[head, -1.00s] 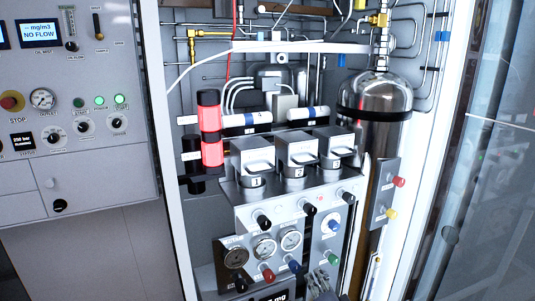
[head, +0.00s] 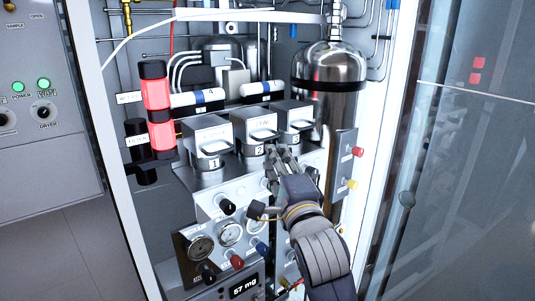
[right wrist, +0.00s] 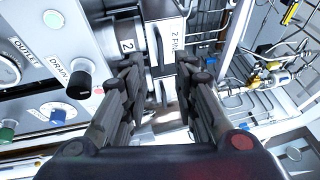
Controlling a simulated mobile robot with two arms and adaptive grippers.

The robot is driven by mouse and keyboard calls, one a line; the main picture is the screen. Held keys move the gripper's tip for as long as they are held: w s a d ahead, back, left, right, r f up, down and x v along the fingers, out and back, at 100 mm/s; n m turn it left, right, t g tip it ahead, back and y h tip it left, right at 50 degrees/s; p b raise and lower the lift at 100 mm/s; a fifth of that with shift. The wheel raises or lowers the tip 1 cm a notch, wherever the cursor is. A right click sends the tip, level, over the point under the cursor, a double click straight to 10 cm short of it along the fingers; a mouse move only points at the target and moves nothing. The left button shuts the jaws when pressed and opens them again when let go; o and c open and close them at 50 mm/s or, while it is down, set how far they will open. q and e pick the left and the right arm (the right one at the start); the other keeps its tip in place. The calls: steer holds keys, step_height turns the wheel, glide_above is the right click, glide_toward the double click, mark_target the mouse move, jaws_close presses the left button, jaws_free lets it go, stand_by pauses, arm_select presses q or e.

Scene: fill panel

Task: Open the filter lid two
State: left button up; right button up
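Filter lid two (head: 255,122) is the middle of three silver, boxy lids on a metal shelf, above a round collar marked 2. It appears down. My right gripper (head: 281,160) is just in front of and below it, on its right side, overlapping the lower part of filter three in the head view. The collar marked 2 (right wrist: 127,45) is by the left finger, and the labelled lid two (right wrist: 172,30) lies beyond the gap. My left gripper is out of view.
Lid one (head: 207,140) and lid three (head: 295,120) flank it closely. Below are knobs and gauges (head: 230,234). A steel cylinder (head: 328,80) stands behind right, a red-lit column (head: 157,100) at left. The cabinet's white frame (head: 385,200) bounds the right side.

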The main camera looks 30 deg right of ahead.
mark_target(268, 139)
steer(key=p+x, duration=0.3)
steer(key=x, duration=0.4)
steer(key=shift+r, duration=0.1)
steer(key=shift+w+d, duration=0.15)
steer(key=shift+w, duration=0.35)
jaws_close()
